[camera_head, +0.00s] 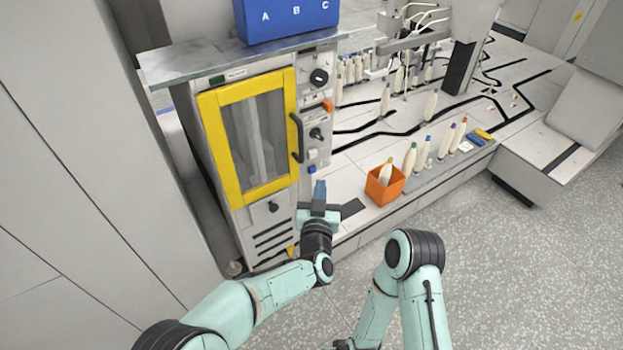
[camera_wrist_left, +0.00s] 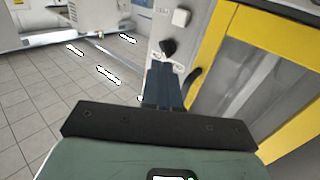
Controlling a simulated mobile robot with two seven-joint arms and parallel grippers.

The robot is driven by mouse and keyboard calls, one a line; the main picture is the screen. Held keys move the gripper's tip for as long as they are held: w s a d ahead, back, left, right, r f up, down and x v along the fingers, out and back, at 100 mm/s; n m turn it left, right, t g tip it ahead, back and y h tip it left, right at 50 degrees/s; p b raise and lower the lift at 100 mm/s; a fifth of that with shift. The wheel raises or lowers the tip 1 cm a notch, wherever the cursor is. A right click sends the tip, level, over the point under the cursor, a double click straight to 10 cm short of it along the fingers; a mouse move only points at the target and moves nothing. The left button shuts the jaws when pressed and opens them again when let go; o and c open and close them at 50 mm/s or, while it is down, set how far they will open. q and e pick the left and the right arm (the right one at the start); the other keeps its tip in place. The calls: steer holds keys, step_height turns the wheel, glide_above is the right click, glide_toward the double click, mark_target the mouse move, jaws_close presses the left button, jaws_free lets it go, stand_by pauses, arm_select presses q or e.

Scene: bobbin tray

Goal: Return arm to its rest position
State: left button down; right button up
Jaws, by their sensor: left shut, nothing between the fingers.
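My left gripper (camera_head: 319,190) is in front of the lower right side of a cabinet with a yellow-framed door (camera_head: 247,135). Its fingers are shut and hold nothing. In the left wrist view the shut fingers (camera_wrist_left: 162,85) point toward a dark knob (camera_wrist_left: 168,47) on the cabinet's panel, with the yellow door frame (camera_wrist_left: 212,40) to the right. I cannot tell the gap to the panel. The left arm reaches up from the bottom of the head view. My right arm is bent at the lower right, and its gripper is not clearly seen.
An orange box (camera_head: 385,186) with a bobbin in it stands right of the left gripper. Several bobbins stand in a tray (camera_head: 430,180) beside it. A blue box (camera_head: 288,20) sits on the cabinet top. The speckled floor (camera_head: 520,270) at right is clear.

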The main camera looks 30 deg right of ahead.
arm_select(q)
steer(key=s, duration=0.5)
steer(key=shift+d, duration=0.25)
arm_select(e)
steer(key=shift+s+a+r, duration=0.35)
steer(key=shift+s, duration=0.1)
arm_select(q)
steer(key=shift+f, duration=0.1)
